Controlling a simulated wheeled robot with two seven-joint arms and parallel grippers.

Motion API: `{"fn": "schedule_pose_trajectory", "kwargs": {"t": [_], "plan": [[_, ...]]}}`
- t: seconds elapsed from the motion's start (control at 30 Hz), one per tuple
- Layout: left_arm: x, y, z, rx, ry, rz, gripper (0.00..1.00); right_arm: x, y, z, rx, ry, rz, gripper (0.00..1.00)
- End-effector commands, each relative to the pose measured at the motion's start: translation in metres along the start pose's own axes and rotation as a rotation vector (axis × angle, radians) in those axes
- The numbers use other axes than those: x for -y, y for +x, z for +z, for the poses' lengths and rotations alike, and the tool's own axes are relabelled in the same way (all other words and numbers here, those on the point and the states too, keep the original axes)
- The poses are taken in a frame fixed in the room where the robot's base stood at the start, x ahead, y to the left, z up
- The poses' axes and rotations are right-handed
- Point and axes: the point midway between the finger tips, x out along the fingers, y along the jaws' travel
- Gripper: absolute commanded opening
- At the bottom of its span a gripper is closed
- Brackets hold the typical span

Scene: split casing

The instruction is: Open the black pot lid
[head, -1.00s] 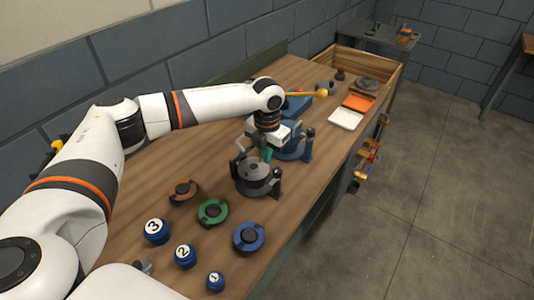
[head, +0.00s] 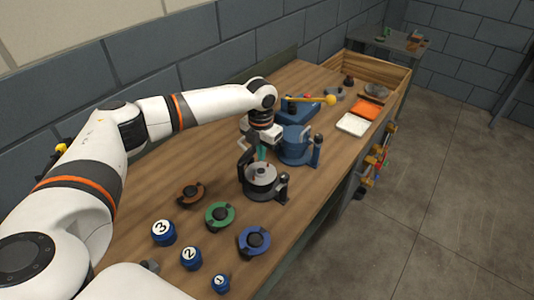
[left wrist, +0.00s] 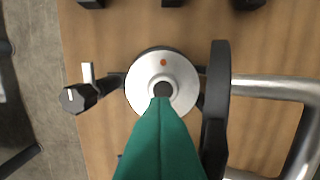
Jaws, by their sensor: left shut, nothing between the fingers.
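The black pot (head: 262,190) stands on the wooden bench below my left gripper. Its black lid (head: 245,168) stands upright, on edge, at the left side of the pot in the head view. In the left wrist view the lid (left wrist: 216,110) shows edge-on, with a silver loop handle (left wrist: 275,88) reaching right. The pot's inside shows as a silver disc (left wrist: 185,72) with a dark centre and an orange dot. My left gripper (head: 262,154) is shut and empty; its teal fingertips (left wrist: 160,102) appear over the disc's centre. My right gripper is not in view.
A blue pot (head: 296,150) stands just behind. Brown (head: 191,194), green (head: 220,217) and blue (head: 255,241) round parts and several numbered blue balls (head: 163,232) lie nearer. White (head: 352,125) and orange (head: 364,110) trays lie at the far right.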

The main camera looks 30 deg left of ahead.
Motion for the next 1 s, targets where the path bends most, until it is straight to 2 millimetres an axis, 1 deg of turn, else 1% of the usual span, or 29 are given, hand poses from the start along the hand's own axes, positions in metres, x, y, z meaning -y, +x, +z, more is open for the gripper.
{"fn": "schedule_pose_trajectory", "kwargs": {"t": [0.03, 0.57, 0.67, 0.77, 1.0], "plan": [[0.005, 0.000, 0.001, 0.002, -0.004, -0.002, 0.00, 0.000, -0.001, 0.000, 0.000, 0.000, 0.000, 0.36], [0.036, 0.001, 0.001, 0.002, -0.004, -0.002, 0.00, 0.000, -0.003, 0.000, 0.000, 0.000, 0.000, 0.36], [0.034, -0.001, 0.001, 0.002, -0.002, -0.001, 0.00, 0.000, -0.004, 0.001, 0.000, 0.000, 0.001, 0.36], [0.032, -0.006, 0.000, 0.001, 0.000, -0.001, 0.00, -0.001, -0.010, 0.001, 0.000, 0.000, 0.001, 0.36], [0.022, -0.027, 0.000, 0.001, 0.000, 0.000, 0.00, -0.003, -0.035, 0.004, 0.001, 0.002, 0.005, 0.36]]}}
